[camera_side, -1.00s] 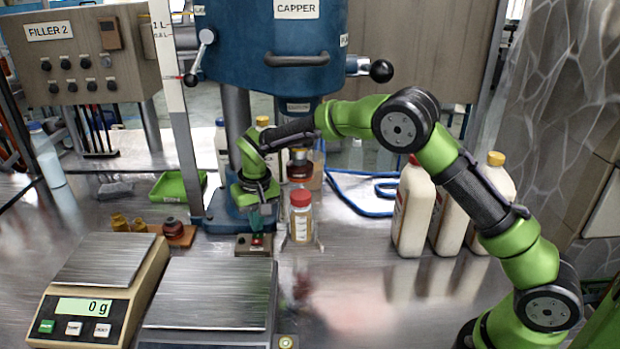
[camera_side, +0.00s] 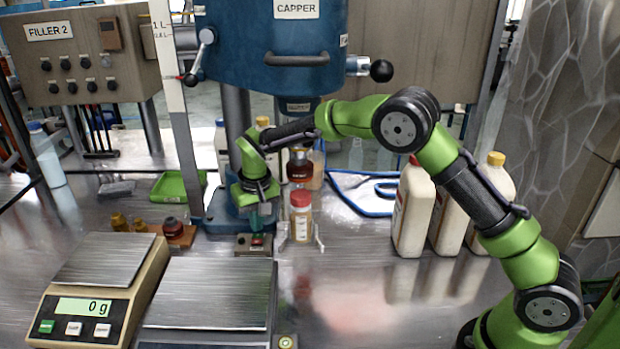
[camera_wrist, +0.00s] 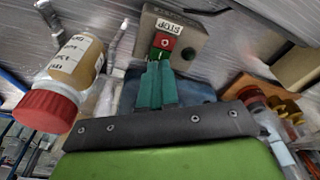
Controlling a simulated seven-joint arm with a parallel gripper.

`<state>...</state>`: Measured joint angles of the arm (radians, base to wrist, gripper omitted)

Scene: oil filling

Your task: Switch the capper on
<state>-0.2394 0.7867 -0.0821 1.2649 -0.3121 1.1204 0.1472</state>
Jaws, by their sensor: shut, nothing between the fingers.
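The capper (camera_side: 250,60) is a blue machine on a column at the back middle. A small metal switch box (camera_side: 243,244) stands on the table in front of it. My gripper (camera_side: 262,218) points down just above the box. Its teal fingers (camera_wrist: 156,66) are shut and empty, with tips at the green button; I cannot tell if they touch it. A red-capped bottle (camera_side: 301,222) stands upright below the capping head (camera_side: 300,169), beside my gripper.
Two scales stand at the front left, one (camera_side: 97,303) reading 0 g. White jugs (camera_side: 412,212) stand to the right. A wooden block with a dark red part (camera_side: 176,231) and brass fittings lie left of the box.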

